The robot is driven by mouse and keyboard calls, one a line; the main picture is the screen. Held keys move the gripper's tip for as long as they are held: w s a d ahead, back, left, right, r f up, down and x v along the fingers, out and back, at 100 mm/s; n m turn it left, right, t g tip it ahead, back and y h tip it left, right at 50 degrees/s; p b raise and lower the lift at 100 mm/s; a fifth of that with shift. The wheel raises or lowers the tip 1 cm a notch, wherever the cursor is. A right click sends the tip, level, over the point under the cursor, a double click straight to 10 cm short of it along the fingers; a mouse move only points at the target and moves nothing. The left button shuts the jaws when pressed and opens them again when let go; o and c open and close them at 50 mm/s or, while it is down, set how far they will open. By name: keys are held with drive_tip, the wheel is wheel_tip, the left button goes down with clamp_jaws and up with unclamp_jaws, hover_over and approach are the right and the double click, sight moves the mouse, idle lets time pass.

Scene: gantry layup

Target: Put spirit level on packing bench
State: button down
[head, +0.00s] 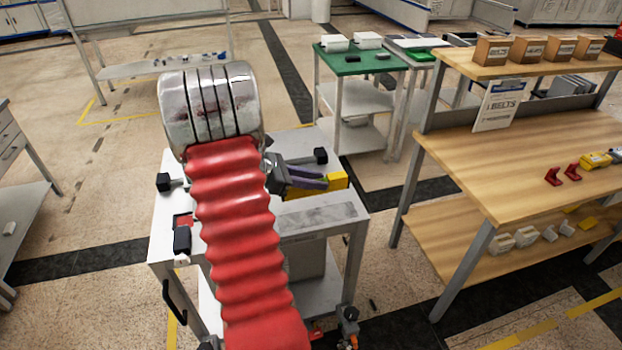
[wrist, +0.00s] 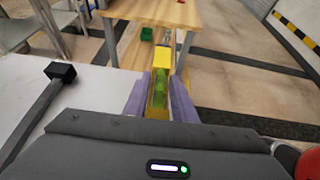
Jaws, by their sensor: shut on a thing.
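The yellow spirit level (head: 336,181) is between the purple fingers of my gripper (head: 318,182), at the right side of a white cart top. The wrist view shows the level (wrist: 160,88) lengthwise between the fingers (wrist: 158,100), its greenish middle visible and its yellow end pointing away. My gripper is shut on it. I cannot tell whether the level touches the cart top. A wooden bench (head: 520,180), which looks like the packing bench, stands to the right, apart from the level. Its top also shows at the far end of the wrist view (wrist: 150,12).
The white cart (head: 325,217) holds black-handled tools. The bench top is clear at its left and middle; red brackets (head: 562,174) and a yellow item (head: 595,160) lie at its right. Cardboard boxes (head: 530,50) stand on its upper shelf, with a sign (head: 498,105) below. A green-topped table (head: 350,63) stands behind.

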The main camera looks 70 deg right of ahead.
drive_tip(key=w+a+r+n+t+h, duration=0.1)
drive_tip(key=w+a+n+t+h, duration=0.25)
drive_tip(key=w, duration=0.75)
drive_tip(key=w+a+r+n+t+h, duration=0.25)
drive_tip(key=w+n, duration=0.25)
drive_tip(key=w, duration=0.5)
drive_tip(key=w+a+n+t, duration=0.6)
drive_tip(key=w+a+t, duration=0.2)
drive_tip(key=w+a, duration=0.55)
drive_tip(key=w+a+n+t+y, duration=0.3)
drive_tip(key=w+a+n+t, duration=0.45)
drive_tip(key=a, duration=0.85)
drive_tip(key=w+a+f+n+t+y, duration=0.1)
drive_tip(key=a+n+y, duration=0.3)
drive_tip(key=a, duration=1.5)
drive_tip(key=shift+w+a+f+y, duration=0.15)
drive_tip(key=shift+w+y, duration=0.55)
drive_tip(key=shift+y, duration=0.3)
drive_tip(key=shift+t, duration=0.25)
